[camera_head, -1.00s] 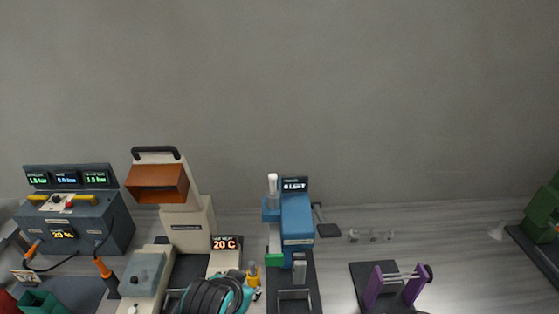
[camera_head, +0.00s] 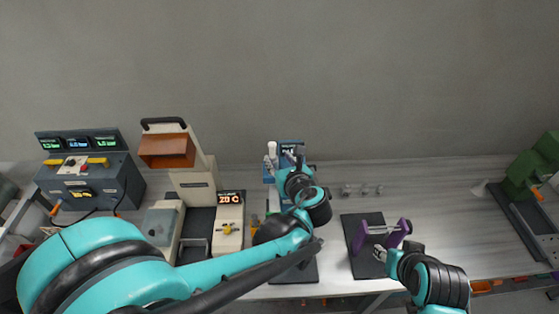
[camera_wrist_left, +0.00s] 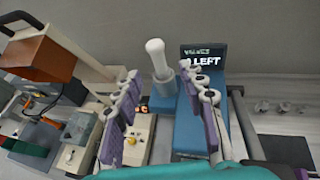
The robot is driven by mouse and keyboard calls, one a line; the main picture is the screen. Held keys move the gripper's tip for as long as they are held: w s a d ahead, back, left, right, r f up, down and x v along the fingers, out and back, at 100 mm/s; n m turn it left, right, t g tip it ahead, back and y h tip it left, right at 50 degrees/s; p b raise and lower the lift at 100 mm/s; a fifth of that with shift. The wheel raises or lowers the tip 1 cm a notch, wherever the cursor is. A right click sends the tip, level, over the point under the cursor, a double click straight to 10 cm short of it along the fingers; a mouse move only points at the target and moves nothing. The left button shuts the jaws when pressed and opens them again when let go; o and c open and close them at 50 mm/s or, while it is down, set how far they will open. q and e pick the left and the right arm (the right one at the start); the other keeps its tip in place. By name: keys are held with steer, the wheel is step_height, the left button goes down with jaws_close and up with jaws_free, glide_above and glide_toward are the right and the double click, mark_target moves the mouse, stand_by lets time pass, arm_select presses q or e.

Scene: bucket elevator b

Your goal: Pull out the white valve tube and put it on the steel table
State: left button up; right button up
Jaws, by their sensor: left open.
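The white valve tube (camera_head: 271,149) stands upright on the left side of the blue machine (camera_head: 283,153). It also shows in the left wrist view (camera_wrist_left: 157,58), seated in a grey collar. My left gripper (camera_head: 293,160) is in front of the blue machine. In the left wrist view its open purple-padded fingers (camera_wrist_left: 162,76) lie left and right of the tube. I see no contact with the tube. The pale grey table top (camera_head: 335,262) runs beneath everything.
A cream machine with an orange hood (camera_head: 166,150) stands left of the blue machine. A dark console with screens (camera_head: 85,185) is at the far left. Open table lies further right.

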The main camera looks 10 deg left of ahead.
mark_target(273, 153)
arm_select(q)
steer(key=x, duration=0.7)
steer(key=shift+w+a, duration=0.1)
steer(key=shift+a, duration=0.05)
jaws_close()
